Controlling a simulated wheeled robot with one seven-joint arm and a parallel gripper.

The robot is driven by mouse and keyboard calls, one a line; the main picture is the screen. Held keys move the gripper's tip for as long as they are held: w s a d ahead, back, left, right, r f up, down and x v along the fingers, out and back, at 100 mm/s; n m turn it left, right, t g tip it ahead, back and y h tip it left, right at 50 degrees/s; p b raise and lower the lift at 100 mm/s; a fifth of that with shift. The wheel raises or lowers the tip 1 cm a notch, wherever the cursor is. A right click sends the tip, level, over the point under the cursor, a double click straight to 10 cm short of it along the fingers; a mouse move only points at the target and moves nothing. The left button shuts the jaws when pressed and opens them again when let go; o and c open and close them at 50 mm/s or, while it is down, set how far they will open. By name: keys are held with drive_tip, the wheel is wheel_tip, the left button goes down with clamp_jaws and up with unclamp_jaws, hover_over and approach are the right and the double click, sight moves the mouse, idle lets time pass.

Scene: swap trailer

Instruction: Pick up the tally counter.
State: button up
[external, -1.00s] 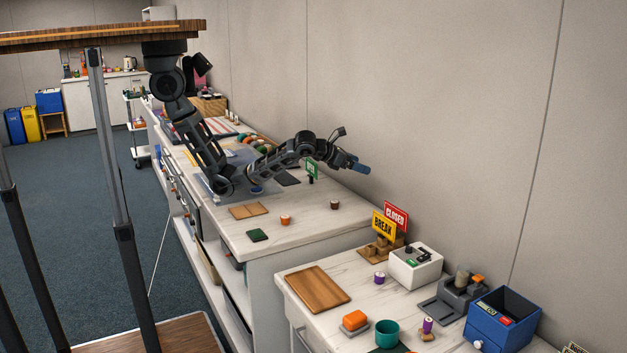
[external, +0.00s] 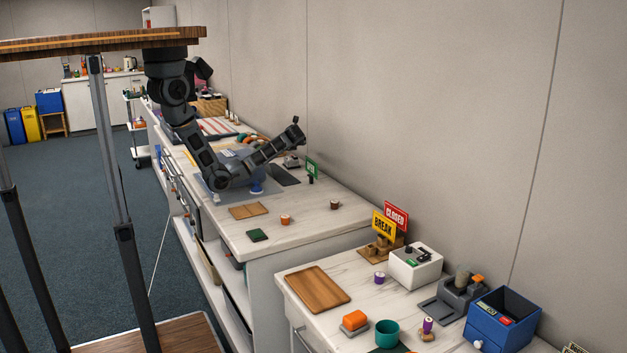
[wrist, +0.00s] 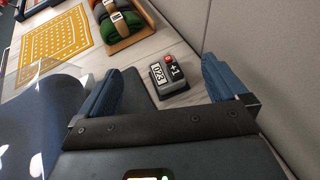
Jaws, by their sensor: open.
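The tally counter (wrist: 170,77) is a small dark grey block with a "023" display, a red button and a "+1" mark. It stands on the pale counter top beside a dark mat (wrist: 133,92). In the wrist view my gripper (wrist: 160,69) is open, and its two blue fingers appear on either side of the tally counter, with nothing between them touching it. How far above it they are I cannot tell. In the external view a small grey shape (external: 291,162) behind my forearm may be the tally counter; the fingers are not clear there.
The wall (wrist: 237,35) is close on the right. A wooden holder (wrist: 128,40) with rolled coloured cloths stands beyond, near a yellow patterned mat (wrist: 55,45). A green sign (external: 312,168) stands near the counter's back edge. A blue thing fills the wrist view's lower left.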

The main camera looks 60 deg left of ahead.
approach(292, 159)
drive_tip(key=a, duration=0.2)
drive_tip(key=shift+w+a+r, duration=0.25)
drive_tip(key=shift+w+r, duration=0.05)
drive_tip(key=shift+r, duration=0.1)
drive_tip(key=shift+a+f, duration=0.15)
drive_tip(key=shift+f, duration=0.2)
drive_tip(key=shift+x, duration=3.6)
drive_tip(key=shift+w+r, duration=0.1)
